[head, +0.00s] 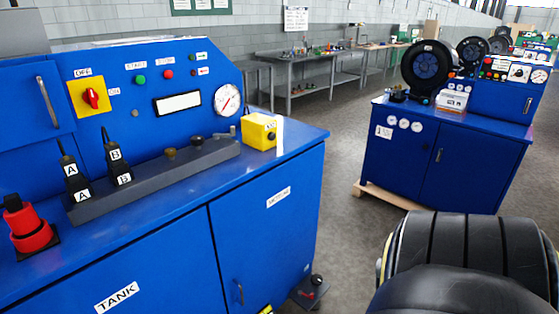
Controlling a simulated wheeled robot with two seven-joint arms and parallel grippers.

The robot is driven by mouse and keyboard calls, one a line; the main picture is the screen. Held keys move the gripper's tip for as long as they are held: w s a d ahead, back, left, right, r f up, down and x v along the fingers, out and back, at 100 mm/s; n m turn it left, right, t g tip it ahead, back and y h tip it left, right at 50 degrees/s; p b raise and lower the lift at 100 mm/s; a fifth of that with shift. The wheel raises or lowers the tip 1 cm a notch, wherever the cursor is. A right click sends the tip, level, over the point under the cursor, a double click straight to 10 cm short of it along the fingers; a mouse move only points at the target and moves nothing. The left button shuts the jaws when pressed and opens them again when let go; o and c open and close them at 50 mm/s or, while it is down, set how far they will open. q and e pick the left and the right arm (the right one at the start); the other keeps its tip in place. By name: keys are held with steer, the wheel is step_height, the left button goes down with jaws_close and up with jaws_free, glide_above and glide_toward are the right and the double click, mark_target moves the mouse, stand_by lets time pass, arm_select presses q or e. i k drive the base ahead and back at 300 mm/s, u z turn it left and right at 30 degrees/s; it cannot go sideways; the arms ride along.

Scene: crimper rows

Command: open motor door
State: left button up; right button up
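The motor door (267,232) is the right-hand blue door on the front of the near crimper cabinet, in the head view. It carries a white label that seems to read MOTOR (278,197). A small dark handle (239,291) sits low near its left edge. The door looks shut, flush with the cabinet front. Its bottom edge is out of view. To its left is the blue tank door (120,285), labelled TANK. Neither of my grippers is in view.
On the cabinet top stand a yellow box (259,131), a grey rail (155,182) with levers A and B, and a red-and-black fitting (27,227). A small dark pedal (310,290) is on the floor beside the motor door. A second blue machine (440,150) stands beyond open grey floor.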

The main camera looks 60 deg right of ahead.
mark_target(264, 228)
steer(key=z, duration=1.8)
steer(key=k, duration=0.5)
steer(key=z, duration=0.45)
steer(key=i, duration=1.35)
steer(key=u, duration=0.75)
